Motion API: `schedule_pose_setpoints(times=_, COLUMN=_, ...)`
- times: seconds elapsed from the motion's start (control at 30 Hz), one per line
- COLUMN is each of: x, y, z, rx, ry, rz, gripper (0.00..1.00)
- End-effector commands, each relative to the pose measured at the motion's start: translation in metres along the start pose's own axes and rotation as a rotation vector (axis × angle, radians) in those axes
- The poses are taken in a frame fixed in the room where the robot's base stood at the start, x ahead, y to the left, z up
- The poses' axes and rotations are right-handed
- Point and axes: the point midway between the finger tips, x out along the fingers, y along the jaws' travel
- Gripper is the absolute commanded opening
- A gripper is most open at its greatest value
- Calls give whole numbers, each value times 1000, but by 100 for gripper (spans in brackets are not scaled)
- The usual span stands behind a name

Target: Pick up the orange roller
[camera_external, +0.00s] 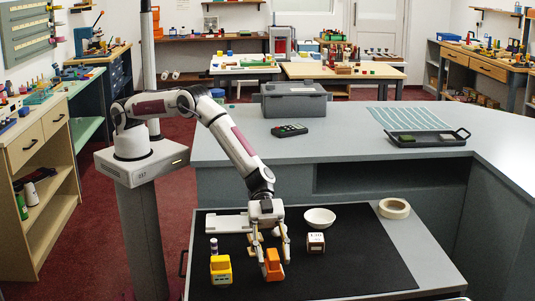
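An orange piece (273,266), which I take to be the orange roller, stands on the black mat (350,262) near its front edge. My gripper (273,256) points down at it, with one finger on its left and one on its right. The fingers are spread about as wide as the piece. I cannot tell whether they touch it or leave a gap. The piece appears to rest on the mat, and its upper part is close under the gripper.
A yellow piece (221,270) stands close left, with a small dark-and-white cylinder (214,246) behind it. A white cube (316,242) and white bowl (319,218) are right. A tape ring (394,208) lies at the back right corner. The mat's right side is clear.

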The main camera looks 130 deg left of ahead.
Motion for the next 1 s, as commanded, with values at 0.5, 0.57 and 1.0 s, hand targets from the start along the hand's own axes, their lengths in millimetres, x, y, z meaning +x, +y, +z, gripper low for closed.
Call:
schedule_pose_setpoints(times=0.5, x=0, y=0, z=0, rx=0, ry=0, rz=0, gripper=0)
schedule_pose_setpoints(times=0.57, x=0, y=0, z=0, rx=0, ry=0, rz=0, gripper=0)
schedule_pose_setpoints(times=1.0, x=-3, y=0, z=-8, rx=2, ry=2, rz=0, gripper=0)
